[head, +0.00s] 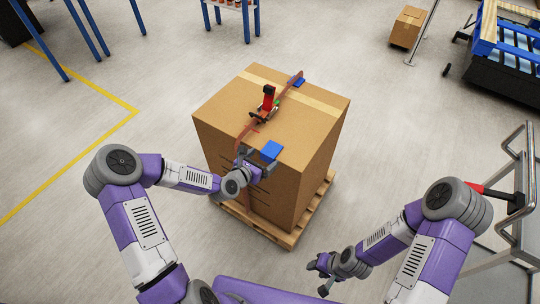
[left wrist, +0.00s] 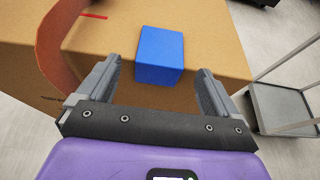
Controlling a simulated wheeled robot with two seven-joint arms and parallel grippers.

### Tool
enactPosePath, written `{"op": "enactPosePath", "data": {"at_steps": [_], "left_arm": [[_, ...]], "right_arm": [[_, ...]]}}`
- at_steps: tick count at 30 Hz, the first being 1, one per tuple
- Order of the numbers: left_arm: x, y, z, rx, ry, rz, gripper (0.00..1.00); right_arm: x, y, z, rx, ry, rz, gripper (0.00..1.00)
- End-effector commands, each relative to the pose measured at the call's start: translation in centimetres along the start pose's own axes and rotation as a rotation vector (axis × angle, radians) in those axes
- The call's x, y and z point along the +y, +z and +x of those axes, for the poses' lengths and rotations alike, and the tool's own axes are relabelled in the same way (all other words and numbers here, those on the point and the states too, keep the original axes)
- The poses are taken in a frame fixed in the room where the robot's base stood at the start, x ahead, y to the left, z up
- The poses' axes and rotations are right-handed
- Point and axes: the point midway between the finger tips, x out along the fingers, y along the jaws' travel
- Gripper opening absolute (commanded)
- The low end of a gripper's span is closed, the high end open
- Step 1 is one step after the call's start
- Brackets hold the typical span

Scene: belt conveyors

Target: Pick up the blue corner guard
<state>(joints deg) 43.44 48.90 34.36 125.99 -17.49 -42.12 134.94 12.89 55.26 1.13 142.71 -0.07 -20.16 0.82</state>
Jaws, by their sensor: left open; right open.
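A blue corner guard (head: 271,151) lies on top of the large cardboard box (head: 225,105), close to its near edge. In the left wrist view the blue guard (left wrist: 160,53) sits ahead of and between the fingers of my left gripper (left wrist: 158,68), which is open and empty. In the head view my left gripper (head: 250,158) is at the box's near edge, just left of the guard. Another blue piece (head: 297,81) lies at the box's far edge, partly under the brown strap. My right gripper (head: 321,276) is open and empty, low in front of the pallet.
The brown strap (head: 288,90) runs across the box top, with a red and black tool (head: 268,102) on it. The box stands on a wooden pallet (head: 311,218). A grey cart (left wrist: 280,107) stands at the right in the left wrist view. Floor left of the box is clear.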

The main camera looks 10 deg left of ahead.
Motion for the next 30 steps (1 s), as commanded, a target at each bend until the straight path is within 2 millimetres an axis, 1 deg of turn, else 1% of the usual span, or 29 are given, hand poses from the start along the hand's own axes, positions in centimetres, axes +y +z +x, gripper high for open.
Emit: {"op": "enactPosePath", "data": {"at_steps": [1,3,10,11,22,30], "left_arm": [[-0.06,-0.05,0.65,-0.001,-0.001,0.001,0.94],[0.02,0.0,1.04,-0.001,0.001,0.0,0.94],[0.03,0.07,1.11,0.0,0.001,0.0,0.94],[0.03,0.07,1.11,0.0,0.001,0.0,0.91],[0.02,0.06,1.09,0.0,0.001,0.0,0.34],[0.02,0.21,1.04,0.0,0.001,0.001,0.34]], "right_arm": [[0.11,-0.02,0.29,0.0,0.0,0.0,0.43],[0.13,-0.02,0.35,0.0,0.0,0.0,0.43],[0.1,-0.01,0.28,0.0,0.0,0.0,0.43],[0.1,-0.01,0.28,0.0,0.0,0.0,0.43],[0.1,-0.02,0.28,0.0,0.0,0.0,0.43],[0.08,-0.01,0.22,0.0,0.0,0.0,0.43]]}}
